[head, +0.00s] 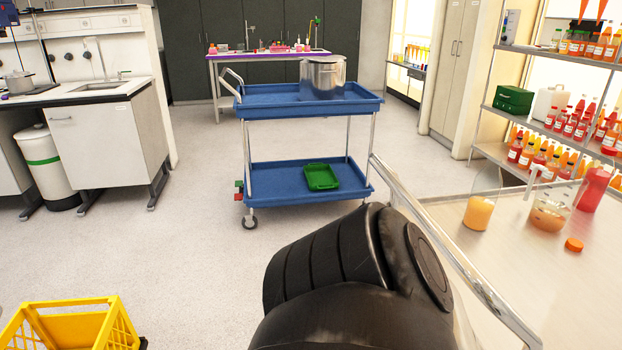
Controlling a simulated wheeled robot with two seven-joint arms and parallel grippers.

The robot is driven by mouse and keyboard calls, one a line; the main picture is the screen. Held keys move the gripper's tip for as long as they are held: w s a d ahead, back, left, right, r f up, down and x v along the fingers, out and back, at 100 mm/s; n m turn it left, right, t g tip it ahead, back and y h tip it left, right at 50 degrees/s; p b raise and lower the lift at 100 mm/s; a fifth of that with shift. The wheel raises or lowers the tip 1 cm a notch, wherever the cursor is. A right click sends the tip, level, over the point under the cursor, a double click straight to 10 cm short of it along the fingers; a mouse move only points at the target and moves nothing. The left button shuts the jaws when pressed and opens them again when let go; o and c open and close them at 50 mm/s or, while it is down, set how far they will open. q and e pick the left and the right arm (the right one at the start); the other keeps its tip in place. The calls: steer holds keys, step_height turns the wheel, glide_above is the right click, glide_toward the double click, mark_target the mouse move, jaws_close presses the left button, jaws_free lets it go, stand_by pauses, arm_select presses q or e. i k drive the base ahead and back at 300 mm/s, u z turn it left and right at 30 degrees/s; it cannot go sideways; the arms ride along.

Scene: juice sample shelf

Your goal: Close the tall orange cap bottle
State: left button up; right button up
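An orange cap (574,244) lies by itself on the light tabletop (510,262) at the right. A tall container of red juice (593,190) stands behind it near the right edge of the view; I see no cap on it, and cannot tell whether it is the tall bottle. Neither of my grippers shows. A large black rounded part, which looks like my own arm, fills the bottom middle.
A metal rail (462,262) runs along the table's left edge. A shelf rack (548,62) with many juice bottles stands behind the table. A blue cart (290,178) carries a steel pot (322,78) and a green tray (321,177). A yellow crate (72,326) is at lower left. Floor between is clear.

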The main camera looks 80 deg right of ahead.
mark_target(487, 184)
steer(key=k, duration=1.95)
steer(key=z, duration=1.75)
